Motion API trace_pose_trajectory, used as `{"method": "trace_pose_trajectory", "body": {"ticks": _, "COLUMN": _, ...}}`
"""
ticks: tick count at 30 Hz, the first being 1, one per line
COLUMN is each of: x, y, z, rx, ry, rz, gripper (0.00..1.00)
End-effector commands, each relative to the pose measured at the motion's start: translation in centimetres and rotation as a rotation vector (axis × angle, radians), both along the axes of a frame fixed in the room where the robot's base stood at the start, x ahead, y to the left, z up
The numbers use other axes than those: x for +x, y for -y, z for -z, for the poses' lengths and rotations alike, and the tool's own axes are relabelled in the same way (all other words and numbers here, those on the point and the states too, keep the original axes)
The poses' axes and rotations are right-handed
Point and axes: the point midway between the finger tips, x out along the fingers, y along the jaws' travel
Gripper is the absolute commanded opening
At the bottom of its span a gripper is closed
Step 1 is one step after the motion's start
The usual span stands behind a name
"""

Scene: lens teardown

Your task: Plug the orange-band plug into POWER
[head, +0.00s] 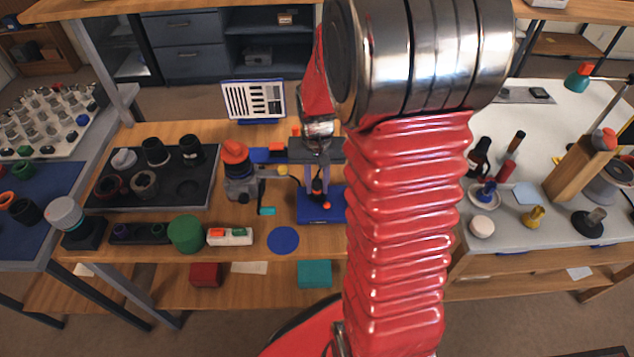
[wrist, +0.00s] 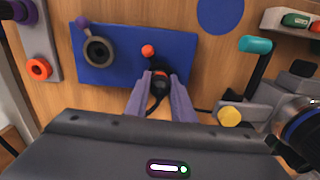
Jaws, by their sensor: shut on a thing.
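My gripper (wrist: 161,80) points down over the blue mat (wrist: 85,62); in the head view it (head: 317,188) hangs above the same mat (head: 308,217). Its two purple-grey fingers are shut on a small black plug (wrist: 159,86) with a dark cable. A little red-orange shows near the plug's tip, but the fingers hide much of it. I cannot tell whether the plug touches the mat. An orange round knob (wrist: 148,50) stands just beyond the fingertips. No POWER label is readable, and I cannot pick out that socket.
A grey ring-shaped part (wrist: 99,52) lies on the mat's left. A grey device with a yellow cap (wrist: 229,116) and a teal-ended part (wrist: 255,44) stand at the right. In the head view, an orange-topped device (head: 236,170) and a dark tray (head: 180,207) stand left of my gripper.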

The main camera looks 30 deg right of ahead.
Motion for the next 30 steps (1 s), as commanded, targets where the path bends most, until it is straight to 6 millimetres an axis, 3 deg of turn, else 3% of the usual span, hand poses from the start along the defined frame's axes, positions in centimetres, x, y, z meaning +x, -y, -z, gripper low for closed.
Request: {"method": "trace_pose_trajectory", "body": {"ticks": 30, "x": -0.26, "y": -0.05, "z": 1.01, "rx": 0.002, "ry": -0.006, "rz": 0.0, "gripper": 0.0}}
